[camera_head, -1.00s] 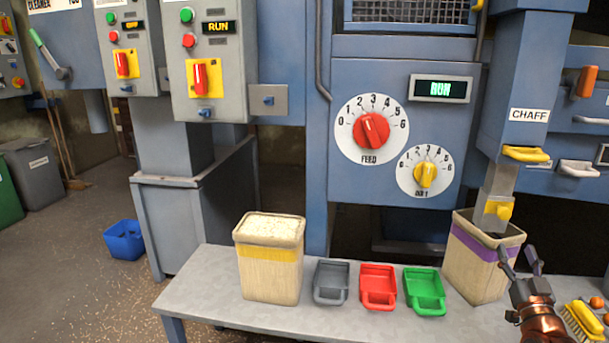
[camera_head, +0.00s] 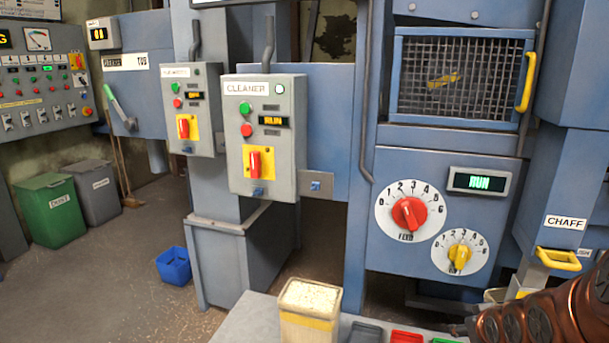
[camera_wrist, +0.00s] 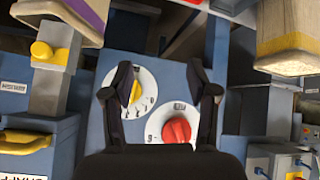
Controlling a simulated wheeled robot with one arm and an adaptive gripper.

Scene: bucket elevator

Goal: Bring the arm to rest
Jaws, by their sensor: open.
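My arm (camera_head: 545,318) shows as copper-brown links at the lower right of the head view. In the wrist view my gripper (camera_wrist: 162,80) has its two dark fingers spread apart, with nothing between them. Its fingers frame the blue machine panel, which appears upside down, with the yellow dial (camera_wrist: 136,92) and the red feed dial (camera_wrist: 177,131) beyond. I cannot tell the distance to the panel. In the head view my fingers are mostly cut off or hidden.
A bench (camera_head: 245,325) holds a full yellow-banded bin (camera_head: 308,325) and small scoops, including a red scoop (camera_head: 406,336). The chaff spout (camera_head: 567,222) stands close to my arm. A blue bucket (camera_head: 174,266) sits on open floor at left.

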